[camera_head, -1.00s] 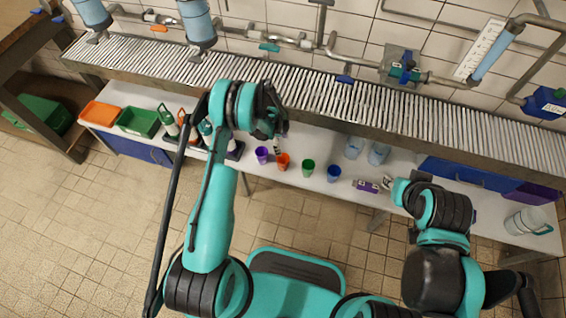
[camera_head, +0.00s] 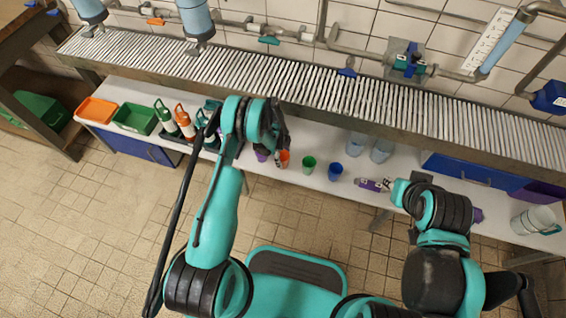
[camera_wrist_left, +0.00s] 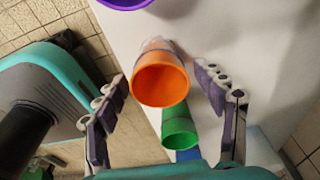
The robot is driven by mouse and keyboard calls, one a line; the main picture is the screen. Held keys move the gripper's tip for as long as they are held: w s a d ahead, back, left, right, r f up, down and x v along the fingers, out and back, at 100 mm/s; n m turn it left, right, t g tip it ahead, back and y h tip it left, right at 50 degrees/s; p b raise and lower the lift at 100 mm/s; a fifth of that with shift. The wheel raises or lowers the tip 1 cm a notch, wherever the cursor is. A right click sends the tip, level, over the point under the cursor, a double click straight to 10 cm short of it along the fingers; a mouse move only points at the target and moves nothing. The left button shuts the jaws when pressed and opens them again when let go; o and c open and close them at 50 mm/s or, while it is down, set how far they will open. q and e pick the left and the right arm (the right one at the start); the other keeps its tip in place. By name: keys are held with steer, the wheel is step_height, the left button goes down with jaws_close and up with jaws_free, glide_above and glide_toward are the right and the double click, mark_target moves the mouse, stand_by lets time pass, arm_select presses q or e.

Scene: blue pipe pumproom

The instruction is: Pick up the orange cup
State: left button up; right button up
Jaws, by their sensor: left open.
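The orange cup (camera_head: 284,158) stands on the white table in the head view, partly hidden by my left gripper (camera_head: 279,157). In the left wrist view the orange cup (camera_wrist_left: 161,80) shows its open mouth between the two fingers of my left gripper (camera_wrist_left: 162,84). The fingers are apart, one on each side of the cup, with a visible gap to it. My right gripper (camera_head: 388,184) is small beside a purple object, and its jaw state is unclear.
A purple cup (camera_head: 261,155) stands left of the orange one; a green cup (camera_head: 309,165) and a blue cup (camera_head: 335,172) stand to its right. A purple object (camera_head: 370,185) lies farther right. Several bottles (camera_head: 183,122) stand left. A roller conveyor (camera_head: 330,93) runs behind, above the table.

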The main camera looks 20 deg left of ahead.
arm_select(q)
steer(key=c, duration=1.1)
steer(key=shift+r, duration=0.1)
